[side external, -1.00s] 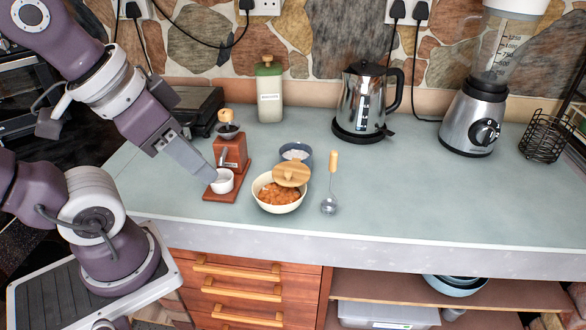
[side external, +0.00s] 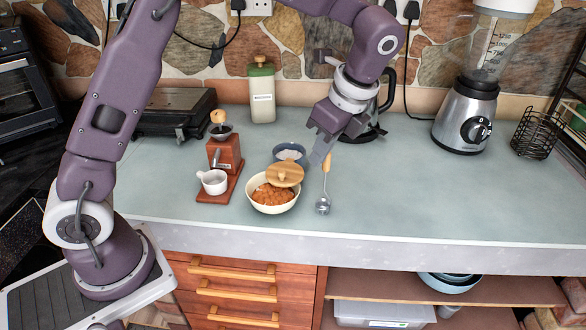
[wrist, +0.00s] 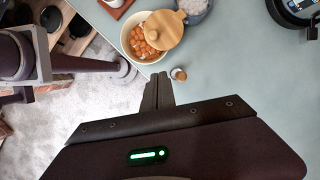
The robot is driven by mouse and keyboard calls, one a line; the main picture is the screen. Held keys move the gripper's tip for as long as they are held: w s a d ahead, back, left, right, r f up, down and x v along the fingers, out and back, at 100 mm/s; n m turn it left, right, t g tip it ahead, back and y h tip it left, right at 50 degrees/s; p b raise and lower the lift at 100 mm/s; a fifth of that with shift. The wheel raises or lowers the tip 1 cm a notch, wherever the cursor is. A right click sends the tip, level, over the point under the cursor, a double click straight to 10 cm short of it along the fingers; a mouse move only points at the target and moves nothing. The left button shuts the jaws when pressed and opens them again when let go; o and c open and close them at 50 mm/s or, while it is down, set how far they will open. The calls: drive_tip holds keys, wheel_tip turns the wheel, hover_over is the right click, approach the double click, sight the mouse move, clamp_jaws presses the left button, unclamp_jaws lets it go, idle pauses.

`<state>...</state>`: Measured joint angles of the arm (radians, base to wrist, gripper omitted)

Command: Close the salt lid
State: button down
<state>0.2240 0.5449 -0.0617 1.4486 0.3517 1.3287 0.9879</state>
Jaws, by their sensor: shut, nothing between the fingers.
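A blue-grey bowl of white grains (side external: 290,152), likely the salt, stands open on the counter; it shows partly in the wrist view (wrist: 195,8). A round wooden lid with a knob (side external: 285,174) rests tilted over part of a cream bowl (side external: 272,208) with orange-brown contents; the lid also shows in the wrist view (wrist: 164,30).
A wooden grinder (side external: 225,153) with a white cup (side external: 213,182) stands left. A steel kettle, partly behind my arm, and a blender (side external: 467,118) stand behind. The right-hand counter (side external: 450,200) is clear.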

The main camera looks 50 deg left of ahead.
sight(286, 182)
drive_tip(key=a+f, duration=0.1)
drive_tip(key=f, duration=0.1)
drive_tip(key=a+f, duration=0.2)
drive_tip(key=f, duration=0.1)
drive_tip(key=s+a+f, duration=0.1)
drive_tip(key=a+f, duration=0.1)
drive_tip(key=shift+a+f, duration=0.15)
drive_tip(key=shift+s+a, duration=0.15)
drive_tip(key=shift+a, duration=0.45)
drive_tip(key=shift+s, duration=0.1)
